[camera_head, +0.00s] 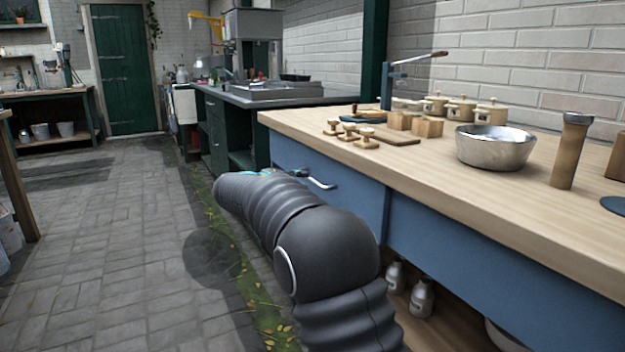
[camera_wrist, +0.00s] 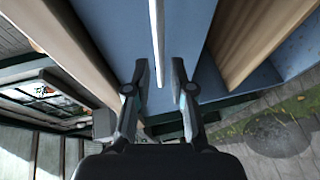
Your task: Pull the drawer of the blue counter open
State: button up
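The blue counter (camera_head: 460,235) has a pale wooden top and runs along the right in the head view. Its drawer front (camera_head: 345,195) appears flush with the counter's face, under the top. A light metal bar handle (camera_head: 321,184) sits on the drawer. In the wrist view the handle (camera_wrist: 157,35) runs lengthwise between the fingers of my gripper (camera_wrist: 160,70), against the blue front (camera_wrist: 110,30). The two fingers are apart, with a gap on each side of the bar; contact is not visible. In the head view my arm hides most of the gripper.
On the countertop stand a metal bowl (camera_head: 495,147), a wooden cylinder (camera_head: 571,152), lidded pots (camera_head: 461,110) and wooden blocks. Bottles (camera_head: 422,297) stand on the shelf below. A dark green counter (camera_head: 215,125) stands beyond. The paved floor (camera_head: 110,240) to the left is clear.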

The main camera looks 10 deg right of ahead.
aim_at(309, 179)
jog(key=shift+x, duration=2.25)
jog(key=shift+d, duration=0.1)
